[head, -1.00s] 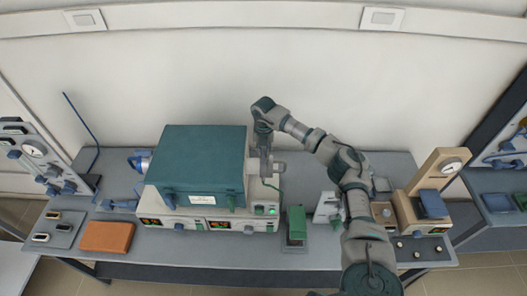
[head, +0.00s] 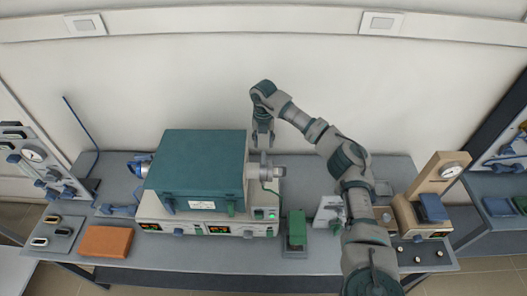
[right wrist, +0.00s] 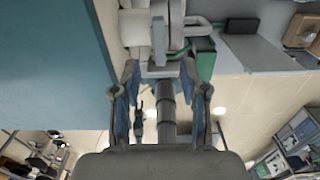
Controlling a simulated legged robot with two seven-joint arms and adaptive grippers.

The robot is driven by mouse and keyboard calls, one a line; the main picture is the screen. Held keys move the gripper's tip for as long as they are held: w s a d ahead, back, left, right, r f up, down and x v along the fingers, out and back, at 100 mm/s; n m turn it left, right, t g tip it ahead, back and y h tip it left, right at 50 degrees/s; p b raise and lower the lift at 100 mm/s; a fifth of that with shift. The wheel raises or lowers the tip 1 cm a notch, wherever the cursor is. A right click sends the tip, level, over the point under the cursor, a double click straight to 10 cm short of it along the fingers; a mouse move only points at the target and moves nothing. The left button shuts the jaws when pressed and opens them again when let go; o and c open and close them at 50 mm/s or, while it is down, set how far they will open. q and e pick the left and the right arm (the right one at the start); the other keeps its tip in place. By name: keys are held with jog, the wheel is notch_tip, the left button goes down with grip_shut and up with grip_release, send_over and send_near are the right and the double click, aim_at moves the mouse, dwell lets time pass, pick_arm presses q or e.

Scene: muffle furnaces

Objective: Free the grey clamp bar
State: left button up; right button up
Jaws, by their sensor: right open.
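The teal furnace (head: 203,165) stands on its pale control base, left of centre. At its right end is a pale cylindrical fitting (head: 274,172) with an upright grey piece, which looks like the grey clamp bar (head: 264,164). My right gripper (head: 263,144) points down just above this piece. It is open and appears empty. In the right wrist view its fingers (right wrist: 160,76) are spread, and the grey bar (right wrist: 158,33) and a grey block lie ahead, between and beyond the tips. Contact cannot be told. My left gripper is not in view.
A green block (head: 296,229) and a pale angled stand (head: 328,213) are right of the furnace. An orange-brown block (head: 105,241) lies at front left. A beige gauge stand (head: 430,195) is at the right. The wall is close behind the bench.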

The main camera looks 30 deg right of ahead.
notch_tip(320, 180, up, 4)
jog(key=shift+f, duration=0.1)
dwell(0.8)
